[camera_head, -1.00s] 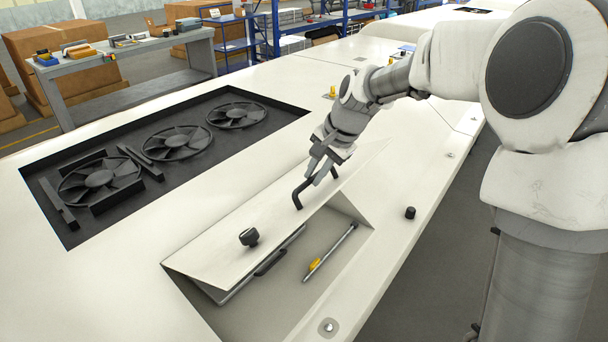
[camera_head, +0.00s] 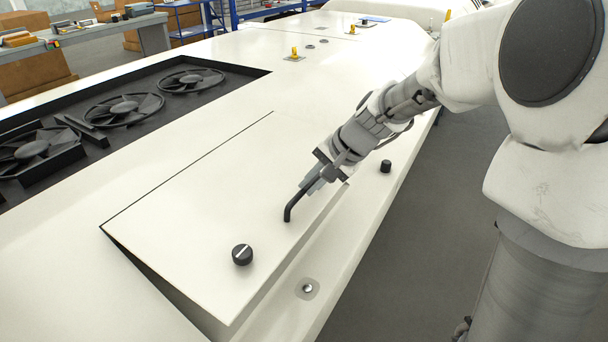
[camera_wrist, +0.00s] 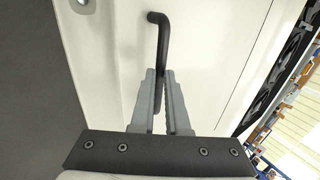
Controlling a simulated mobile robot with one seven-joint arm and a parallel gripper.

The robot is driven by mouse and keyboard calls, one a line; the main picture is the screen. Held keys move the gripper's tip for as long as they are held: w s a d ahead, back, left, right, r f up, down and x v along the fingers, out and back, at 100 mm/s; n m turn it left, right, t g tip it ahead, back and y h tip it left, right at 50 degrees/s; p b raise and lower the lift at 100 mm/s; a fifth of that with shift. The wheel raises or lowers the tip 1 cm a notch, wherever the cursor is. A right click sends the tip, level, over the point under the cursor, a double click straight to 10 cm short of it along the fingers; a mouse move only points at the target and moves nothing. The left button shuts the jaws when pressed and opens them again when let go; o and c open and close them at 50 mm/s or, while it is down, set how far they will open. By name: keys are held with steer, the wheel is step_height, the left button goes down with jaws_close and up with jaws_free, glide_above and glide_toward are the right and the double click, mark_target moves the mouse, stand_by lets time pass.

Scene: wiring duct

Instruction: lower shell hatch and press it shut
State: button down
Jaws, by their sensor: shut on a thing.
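The shell hatch (camera_head: 200,220) is a white panel in the head view, hinged along its far-left edge. It is tilted slightly, with its near edge raised and a dark gap at its lower-left side. A black bent handle (camera_head: 289,209) stands on it, and a black knob (camera_head: 242,254) sits near its front corner. My gripper (camera_head: 316,183) is shut on the handle at the hatch's right part. In the wrist view the handle (camera_wrist: 158,50) runs down between the two grey fingers (camera_wrist: 160,100). The inside of the compartment is mostly hidden.
A sunken bay with black fans (camera_head: 125,108) lies left of the hatch. A black peg (camera_head: 386,166) and a round metal fitting (camera_head: 308,288) are on the shell by its right edge. Yellow fittings (camera_head: 294,53) stand farther back. Open floor lies right.

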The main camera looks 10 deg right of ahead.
steer(key=c, duration=1.5)
jaws_free()
steer(key=shift+s+d+f+p, duration=0.15)
steer(key=shift+d+p, duration=0.1)
steer(key=shift+p, duration=0.3)
steer(key=o, duration=0.7)
steer(key=shift+a, duration=0.1)
steer(key=shift+c, duration=0.2)
steer(key=p+v, duration=0.4)
steer(key=v, duration=1.3)
steer(key=shift+r, duration=0.25)
steer(key=shift+r, duration=0.1)
